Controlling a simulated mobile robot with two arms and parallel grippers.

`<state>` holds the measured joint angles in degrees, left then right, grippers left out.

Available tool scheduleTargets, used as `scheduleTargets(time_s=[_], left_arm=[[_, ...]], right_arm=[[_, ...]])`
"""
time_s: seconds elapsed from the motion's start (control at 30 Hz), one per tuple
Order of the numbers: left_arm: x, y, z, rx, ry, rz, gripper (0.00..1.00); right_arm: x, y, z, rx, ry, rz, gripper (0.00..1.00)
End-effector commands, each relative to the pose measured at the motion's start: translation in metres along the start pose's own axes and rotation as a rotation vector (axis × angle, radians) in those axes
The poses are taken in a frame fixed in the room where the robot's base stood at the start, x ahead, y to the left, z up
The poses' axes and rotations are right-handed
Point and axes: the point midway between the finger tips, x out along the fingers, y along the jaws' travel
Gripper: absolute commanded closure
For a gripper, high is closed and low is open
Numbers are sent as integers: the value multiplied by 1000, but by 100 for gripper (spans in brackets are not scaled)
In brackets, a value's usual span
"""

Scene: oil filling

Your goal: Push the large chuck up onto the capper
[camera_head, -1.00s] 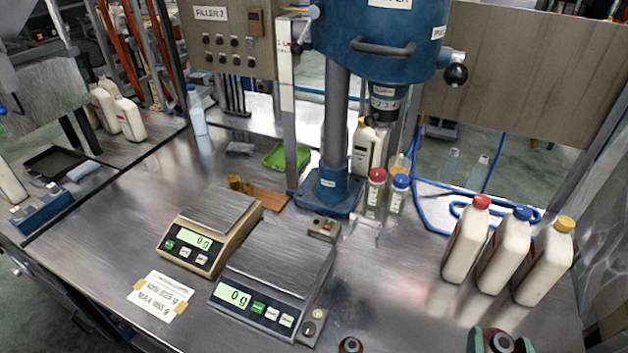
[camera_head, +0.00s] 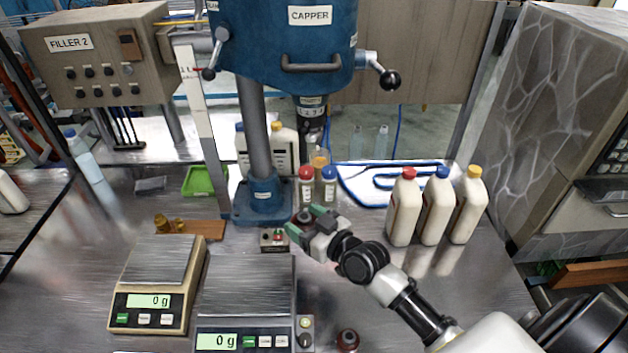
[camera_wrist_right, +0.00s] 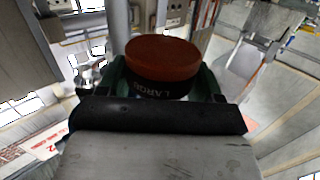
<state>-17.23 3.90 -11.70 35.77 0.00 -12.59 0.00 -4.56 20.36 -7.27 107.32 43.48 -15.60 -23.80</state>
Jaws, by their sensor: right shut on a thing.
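The capper (camera_head: 330,60) is a blue machine on a post, with a dark spindle (camera_head: 312,110) hanging under its head. My right gripper (camera_head: 307,222) has green fingers and is shut on the large chuck (camera_head: 304,215). It is below the spindle and apart from it, near the foot of the post. In the right wrist view the large chuck (camera_wrist_right: 160,60) has a red-brown top and a black band reading "LARGE", and sits upright between the fingers. My left gripper is not in view.
Red-capped (camera_head: 306,185) and blue-capped (camera_head: 329,185) small bottles stand behind my right gripper. A small red-topped part (camera_head: 347,340) lies at the front. Two scales, one beige (camera_head: 150,312) and one grey (camera_head: 245,285), stand left. Three white bottles, one red-capped (camera_head: 404,210), stand right.

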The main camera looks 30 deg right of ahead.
Motion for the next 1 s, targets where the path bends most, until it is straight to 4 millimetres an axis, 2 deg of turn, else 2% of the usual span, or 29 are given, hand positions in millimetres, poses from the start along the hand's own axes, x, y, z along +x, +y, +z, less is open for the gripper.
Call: scheduleTargets(time_s=[0.03, 0.2, 0.4, 0.5, 1.0], left_arm=[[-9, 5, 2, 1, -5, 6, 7], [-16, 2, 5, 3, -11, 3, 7], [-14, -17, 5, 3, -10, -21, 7], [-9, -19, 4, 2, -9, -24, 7], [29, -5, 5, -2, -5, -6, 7]], right_arm=[[8, 17, -13, -11, -4, -4, 68], [21, 51, -27, -13, -15, -6, 68], [26, 65, -31, -11, -17, -3, 68], [31, 70, -30, -11, -16, -3, 68], [72, 110, -34, -9, -15, -2, 68]])
